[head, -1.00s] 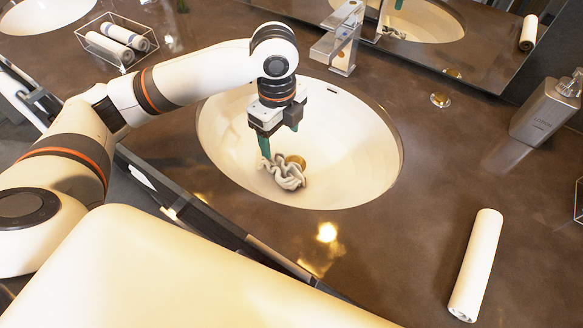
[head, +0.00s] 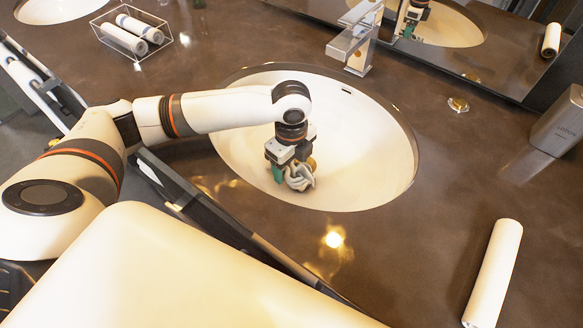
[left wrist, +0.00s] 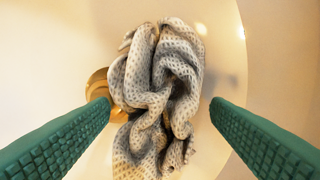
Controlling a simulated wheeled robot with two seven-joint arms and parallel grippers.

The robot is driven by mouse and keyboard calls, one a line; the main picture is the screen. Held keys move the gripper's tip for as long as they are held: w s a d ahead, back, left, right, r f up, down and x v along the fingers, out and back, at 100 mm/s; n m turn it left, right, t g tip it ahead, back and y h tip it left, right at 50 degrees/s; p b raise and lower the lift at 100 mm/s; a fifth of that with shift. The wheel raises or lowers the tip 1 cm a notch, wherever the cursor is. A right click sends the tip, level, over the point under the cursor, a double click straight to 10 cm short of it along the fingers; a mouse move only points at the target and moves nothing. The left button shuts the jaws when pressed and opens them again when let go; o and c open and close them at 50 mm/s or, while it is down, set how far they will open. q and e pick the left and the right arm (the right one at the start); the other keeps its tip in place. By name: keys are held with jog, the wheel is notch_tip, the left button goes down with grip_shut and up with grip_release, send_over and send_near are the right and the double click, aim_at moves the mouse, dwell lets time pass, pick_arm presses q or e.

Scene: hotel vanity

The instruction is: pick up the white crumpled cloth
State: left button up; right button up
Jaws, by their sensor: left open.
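The white crumpled cloth (head: 301,177) lies bunched in the bottom of the sink basin (head: 370,165). In the left wrist view the cloth (left wrist: 160,95) is a dotted, folded heap, partly covering the gold drain (left wrist: 100,88). My left gripper (head: 288,174) is down in the basin at the cloth. Its green fingers stand open, one on each side of the cloth, and the wrist view (left wrist: 160,125) shows gaps between fingers and cloth. The right gripper is not in view.
A chrome faucet (head: 355,38) stands behind the basin. A rolled towel (head: 493,272) lies on the brown counter (head: 430,245) at right. A soap dispenser (head: 562,122) stands at the right edge.

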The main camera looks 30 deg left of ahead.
pick_arm(q)
jog(key=shift+f, duration=0.35)
jog(key=shift+c, duration=0.5)
jog(key=c, duration=0.6)
jog(key=shift+r, duration=0.1)
jog(key=shift+c, duration=0.2)
